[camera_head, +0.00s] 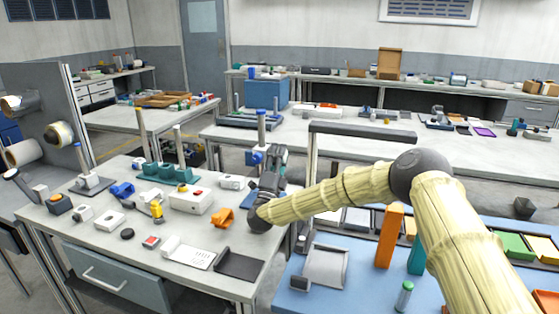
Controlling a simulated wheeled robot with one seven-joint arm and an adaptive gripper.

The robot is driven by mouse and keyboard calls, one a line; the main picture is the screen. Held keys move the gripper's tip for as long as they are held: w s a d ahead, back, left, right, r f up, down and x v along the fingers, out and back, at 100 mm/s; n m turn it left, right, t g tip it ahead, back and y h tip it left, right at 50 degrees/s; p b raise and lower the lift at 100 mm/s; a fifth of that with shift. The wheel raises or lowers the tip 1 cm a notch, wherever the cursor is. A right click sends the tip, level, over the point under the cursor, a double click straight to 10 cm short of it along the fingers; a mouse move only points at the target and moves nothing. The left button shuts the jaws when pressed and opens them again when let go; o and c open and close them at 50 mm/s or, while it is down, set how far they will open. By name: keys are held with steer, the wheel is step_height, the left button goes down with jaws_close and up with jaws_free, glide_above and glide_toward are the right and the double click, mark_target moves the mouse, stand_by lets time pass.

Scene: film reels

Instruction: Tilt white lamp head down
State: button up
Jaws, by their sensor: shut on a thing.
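My arm reaches in from the right to the right edge of the left workbench (130,215). My dark gripper (277,156) points up and away there, next to an upright post (261,120) with a blue part (257,158). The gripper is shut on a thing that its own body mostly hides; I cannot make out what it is. I cannot clearly pick out a white lamp head. A small white box (230,182) lies just left of the gripper, apart from it.
The left bench holds a white box with a red button (192,200), an orange piece (222,218), a yellow-handled tool (157,210) and a dark tray (240,264). A dark overhead bar (362,133) stands right of the gripper. Orange (389,236) and teal uprights stand below my arm.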

steer(key=shift+f, duration=0.1)
stand_by(0.3)
steer(key=o, duration=1)
steer(key=shift+o, duration=0.2)
steer(key=shift+s+a+f, duration=0.15)
steer(key=shift+s+f, duration=0.15)
steer(key=shift+s, duration=0.15)
steer(key=s+a+f, duration=0.1)
steer(key=s+a, duration=0.3)
steer(key=s, duration=0.9)
steer(key=shift+f, duration=0.1)
